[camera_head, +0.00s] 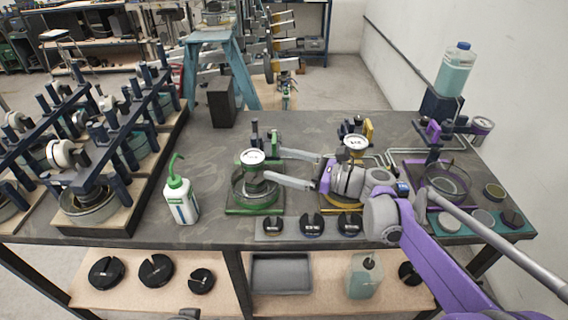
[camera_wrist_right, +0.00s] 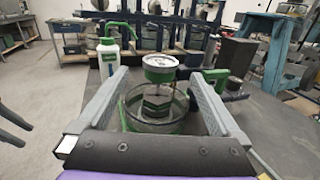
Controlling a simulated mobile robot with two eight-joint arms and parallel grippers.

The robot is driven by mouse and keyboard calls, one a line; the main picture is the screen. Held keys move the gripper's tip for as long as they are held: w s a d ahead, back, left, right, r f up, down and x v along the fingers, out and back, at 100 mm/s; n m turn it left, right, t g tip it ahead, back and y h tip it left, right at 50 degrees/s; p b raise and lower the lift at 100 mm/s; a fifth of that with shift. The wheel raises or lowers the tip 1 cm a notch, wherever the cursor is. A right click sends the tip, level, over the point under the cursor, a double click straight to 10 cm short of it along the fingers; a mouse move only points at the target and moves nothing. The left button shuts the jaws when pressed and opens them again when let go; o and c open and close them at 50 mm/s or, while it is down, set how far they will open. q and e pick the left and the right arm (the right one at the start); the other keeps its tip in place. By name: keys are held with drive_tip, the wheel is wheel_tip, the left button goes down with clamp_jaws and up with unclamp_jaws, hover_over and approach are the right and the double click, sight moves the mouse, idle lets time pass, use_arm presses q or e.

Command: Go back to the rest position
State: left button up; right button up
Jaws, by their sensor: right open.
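My right gripper (camera_head: 270,164) reaches left over the table, with its purple wrist above the yellow-based device. Its two grey fingers are apart, and nothing is clamped between them. The green-based device (camera_head: 254,207) stands at the fingertips, with a round white-faced dial (camera_head: 252,157) on top. In the right wrist view, the open fingers (camera_wrist_right: 158,75) spread to either side of the green dial (camera_wrist_right: 160,68) and its glass dish (camera_wrist_right: 150,115); I cannot tell whether they touch.
A white bottle with a green spout (camera_head: 181,199) stands left of the green device. Slotted black weights (camera_head: 312,226) lie along the front edge. A purple-based device (camera_head: 440,187) and a liquid container (camera_head: 455,70) stand right. A rack of dark posts (camera_head: 110,140) fills the left.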

idle(0.3)
drive_tip(key=shift+s+a, duration=0.1)
drive_tip(key=shift+s, duration=0.35)
drive_tip(key=s+d+f+n+h+p, duration=0.4)
drive_tip(key=s+d+n+h, duration=0.4)
drive_tip(key=s+n, duration=0.3)
drive_tip(key=s+d+f+n+g+h+p, duration=0.1)
drive_tip(key=s+d+f+n+h+p, duration=0.2)
drive_tip(key=s+d+f+n+h, duration=0.4)
drive_tip(key=s+d+n+h, duration=0.1)
drive_tip(key=s+d+n, duration=0.2)
drive_tip(key=s, duration=0.6)
drive_tip(key=shift+n+h+p, duration=0.35)
drive_tip(key=shift+n+h, duration=0.05)
drive_tip(key=shift+n, duration=0.1)
drive_tip(key=shift+f, duration=0.1)
